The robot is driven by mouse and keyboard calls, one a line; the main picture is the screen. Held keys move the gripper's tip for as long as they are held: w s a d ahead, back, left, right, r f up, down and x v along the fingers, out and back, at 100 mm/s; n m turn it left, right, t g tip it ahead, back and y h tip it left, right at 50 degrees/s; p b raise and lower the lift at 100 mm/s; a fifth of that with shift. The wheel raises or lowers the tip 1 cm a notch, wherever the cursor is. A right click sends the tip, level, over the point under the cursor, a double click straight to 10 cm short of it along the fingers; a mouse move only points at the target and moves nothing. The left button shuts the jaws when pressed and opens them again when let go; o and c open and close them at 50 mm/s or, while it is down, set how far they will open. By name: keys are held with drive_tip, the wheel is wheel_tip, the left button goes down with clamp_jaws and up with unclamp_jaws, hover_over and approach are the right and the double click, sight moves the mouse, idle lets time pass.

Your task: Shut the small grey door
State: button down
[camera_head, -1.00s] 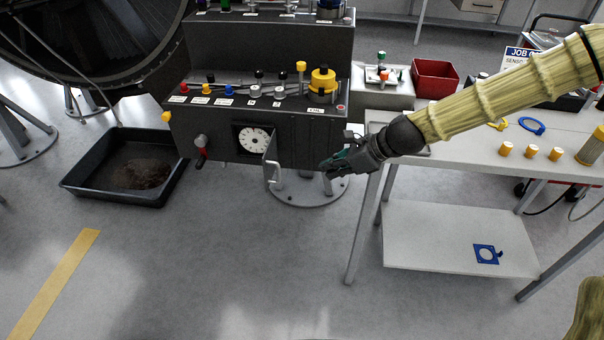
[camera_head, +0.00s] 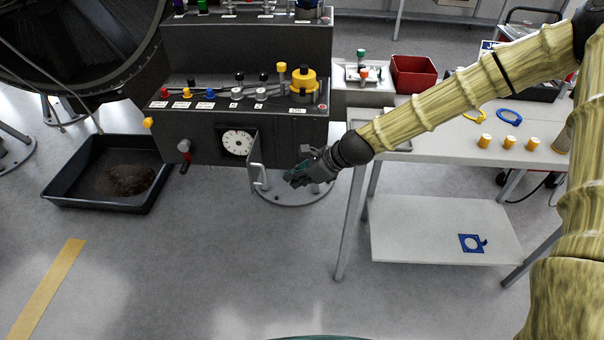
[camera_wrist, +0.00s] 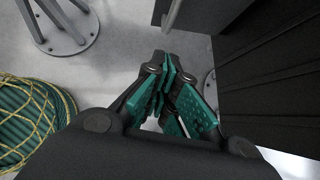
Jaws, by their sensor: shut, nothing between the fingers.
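The small grey door (camera_head: 254,152) is on the front of the dark console, at the right edge of a recess with a white dial (camera_head: 237,143). It stands open, swung outward, with a pale handle (camera_head: 261,176) on it. My gripper (camera_head: 291,178) is shut and empty, just right of the door and in front of the console, apparently apart from it. In the wrist view the green-padded fingers (camera_wrist: 165,65) are together. A grey panel (camera_wrist: 198,12) at the top there looks like the door, only partly in view.
The dark console (camera_head: 290,132) carries knobs and levers on top. A white table (camera_head: 410,160) stands to the right, under my arm. A black tray (camera_head: 75,195) lies on the floor at left. The floor in front of the console is clear.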

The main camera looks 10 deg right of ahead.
sight(265, 183)
drive_tip(key=shift+w+a+f+p, duration=0.25)
drive_tip(key=shift+w+a, duration=0.15)
drive_tip(key=shift+a, duration=0.35)
drive_tip(key=shift+w+a+f+p, duration=0.2)
drive_tip(key=shift+w+a, duration=0.25)
drive_tip(key=shift+a, duration=0.3)
drive_tip(key=shift+w+a+f+p, duration=0.15)
drive_tip(key=shift+w+a+p, duration=0.2)
drive_tip(key=shift+a, duration=0.4)
drive_tip(key=shift+a, duration=0.2)
drive_tip(key=shift+s+a, duration=0.1)
drive_tip(key=shift+a, duration=0.15)
